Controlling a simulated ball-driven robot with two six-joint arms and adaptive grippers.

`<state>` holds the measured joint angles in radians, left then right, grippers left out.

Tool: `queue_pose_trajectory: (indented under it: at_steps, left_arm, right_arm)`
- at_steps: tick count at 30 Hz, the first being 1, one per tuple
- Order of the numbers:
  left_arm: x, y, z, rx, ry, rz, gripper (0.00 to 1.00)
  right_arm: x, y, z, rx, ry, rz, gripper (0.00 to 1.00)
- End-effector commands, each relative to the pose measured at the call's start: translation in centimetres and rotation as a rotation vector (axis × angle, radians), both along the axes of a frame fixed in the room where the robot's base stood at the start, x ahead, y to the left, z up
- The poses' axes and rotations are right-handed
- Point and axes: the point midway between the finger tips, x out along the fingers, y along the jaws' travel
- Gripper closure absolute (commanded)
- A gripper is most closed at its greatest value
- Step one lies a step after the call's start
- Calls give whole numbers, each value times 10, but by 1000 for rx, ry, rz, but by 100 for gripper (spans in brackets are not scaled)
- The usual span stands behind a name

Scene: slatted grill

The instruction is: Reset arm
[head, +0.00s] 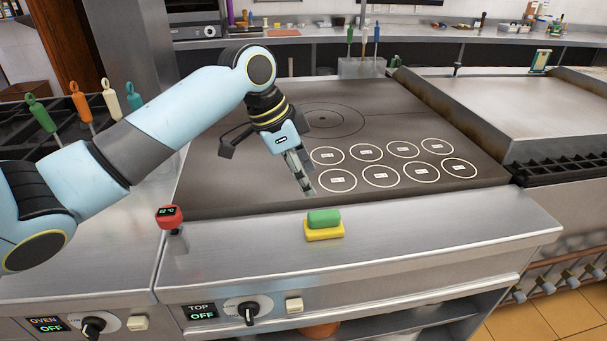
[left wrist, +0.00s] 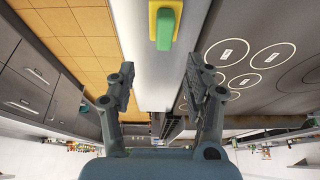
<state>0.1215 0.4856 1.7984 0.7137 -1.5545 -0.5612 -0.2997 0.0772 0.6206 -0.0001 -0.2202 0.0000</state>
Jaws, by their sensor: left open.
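My left gripper (head: 304,178) reaches in from the left over the front part of the dark griddle top (head: 215,180). In the left wrist view my left gripper (left wrist: 161,80) has its two dark fingers spread apart, with nothing between them. A green and yellow block-shaped item (head: 324,224) sits on the steel front ledge (head: 420,232), below the gripper in the head view. It also shows at the top of the left wrist view (left wrist: 165,25), beyond the fingertips. My right gripper is in neither view.
Several white labelled circles (head: 381,176) mark the griddle. A red thermometer (head: 170,217) stands on the left of the ledge. Coloured-handled tools (head: 82,105) stand at the left. A second flat cooking surface (head: 520,100) and a dark grate (head: 570,163) lie to the right.

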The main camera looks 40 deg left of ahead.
Motion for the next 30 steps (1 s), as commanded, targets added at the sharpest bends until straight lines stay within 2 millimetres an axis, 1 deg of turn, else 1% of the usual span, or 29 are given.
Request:
queue_pose_trajectory:
  at_steps: [13,16,17,19,20,21,23,24,27,30]
  left_arm:
    - [0,0,0,0,0,0,48]
    - [-8,-6,-6,6,7,11,48]
    - [-15,-10,-10,8,12,20,48]
    - [-38,-23,-22,21,27,59,48]
    - [-50,-30,-27,27,34,82,48]
    - [-67,-37,-33,36,41,118,48]
    - [-90,-47,-37,48,46,175,48]
    - [-105,-51,-39,56,50,214,48]
    - [-135,-59,-39,70,52,305,48]
    - [-162,-63,-35,80,51,392,48]
  right_arm:
    - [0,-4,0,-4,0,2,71]
    - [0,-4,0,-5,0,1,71]
    - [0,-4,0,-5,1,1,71]
    - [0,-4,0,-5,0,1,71]
    - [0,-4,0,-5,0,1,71]
    - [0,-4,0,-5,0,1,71]
    - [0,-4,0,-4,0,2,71]
    - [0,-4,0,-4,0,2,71]
    - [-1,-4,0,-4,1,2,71]
    - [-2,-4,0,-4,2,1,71]
